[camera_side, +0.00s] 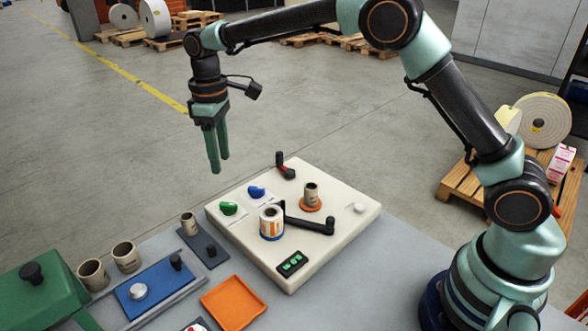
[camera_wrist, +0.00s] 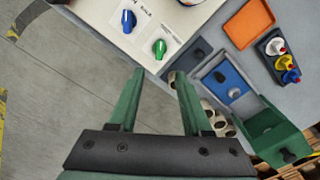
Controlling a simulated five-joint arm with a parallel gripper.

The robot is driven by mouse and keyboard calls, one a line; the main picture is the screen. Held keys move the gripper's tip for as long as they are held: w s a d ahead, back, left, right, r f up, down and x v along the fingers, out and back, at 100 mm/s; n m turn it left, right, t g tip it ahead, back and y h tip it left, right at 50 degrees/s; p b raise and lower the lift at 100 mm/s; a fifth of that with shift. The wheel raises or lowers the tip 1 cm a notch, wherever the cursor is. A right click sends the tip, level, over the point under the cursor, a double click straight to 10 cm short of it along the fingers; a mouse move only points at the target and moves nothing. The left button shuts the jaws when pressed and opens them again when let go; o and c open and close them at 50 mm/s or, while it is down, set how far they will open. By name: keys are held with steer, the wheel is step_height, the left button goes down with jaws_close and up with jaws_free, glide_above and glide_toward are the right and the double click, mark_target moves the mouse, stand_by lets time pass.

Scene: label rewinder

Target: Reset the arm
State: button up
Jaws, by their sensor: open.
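My gripper (camera_side: 219,170) hangs with its green fingers pointing down, above and behind the far left edge of the white rewinder panel (camera_side: 335,236) in the side view. The fingers are apart and hold nothing. In the wrist view my gripper (camera_wrist: 160,80) shows two separated green fingers with only floor and table edge between them. The panel carries a green knob (camera_side: 229,208), a blue knob (camera_side: 257,191), a white label roll (camera_side: 271,222), a cardboard core (camera_side: 311,194) on an orange disc, a black crank arm (camera_side: 310,225) and a red-and-black lever (camera_side: 285,170).
Left of the panel are a dark plate with a core (camera_side: 189,223), a blue plate (camera_side: 155,290), two cores, an orange tray (camera_side: 233,303) and a green machine (camera_side: 40,297). Pallets with rolls stand on the floor beyond. The air around my gripper is clear.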

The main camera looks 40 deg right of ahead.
steer(key=s+d+r+m+t, duration=0.45)
steer(key=s+d+r, duration=0.7)
steer(key=s, duration=0.35)
steer(key=s+d+f+m+t, duration=0.1)
steer(key=s+d+f+m, duration=0.1)
steer(key=s, duration=0.5)
steer(key=shift+d+f+m, duration=0.35)
steer(key=shift+d+f, duration=0.4)
